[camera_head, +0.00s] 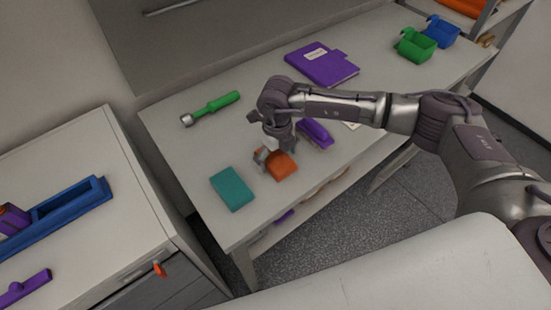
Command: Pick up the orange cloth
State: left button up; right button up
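The orange cloth (283,166) is a small folded block lying near the front edge of the grey table. My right gripper (269,156) points down at it from above, with its fingers at the cloth's far left side. The fingers overlap the cloth in the picture. The wrist and the small size hide whether they are open or shut, and whether they touch it. My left gripper is not in view.
A teal folded cloth (232,188) lies left of the orange one. A purple object (316,133) lies close on the right, partly behind my arm. A green-handled tool (211,108), a purple notebook (322,64) and green (415,45) and blue bins (443,31) stand further back.

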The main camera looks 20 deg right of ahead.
aim_at(279, 161)
jog(key=c, duration=0.9)
jog(key=shift+r, duration=0.15)
jog(key=shift+r, duration=0.25)
jog(key=r+b, duration=0.2)
jog(key=r, duration=0.1)
jog(key=shift+s+d+r, duration=0.15)
jog(key=shift+s+r, duration=0.1)
jog(key=shift+s, duration=0.1)
jog(key=shift+s+d+r+b, duration=0.55)
jog(key=shift+s+r, duration=0.6)
jog(key=shift+s, duration=0.6)
jog(key=shift+s+d+r+b, duration=0.6)
jog(key=shift+s+r, duration=0.5)
jog(key=shift+s, duration=0.6)
jog(key=shift+s+d+r+b, duration=0.55)
jog(key=shift+s+r, duration=0.6)
jog(key=shift+s, duration=0.6)
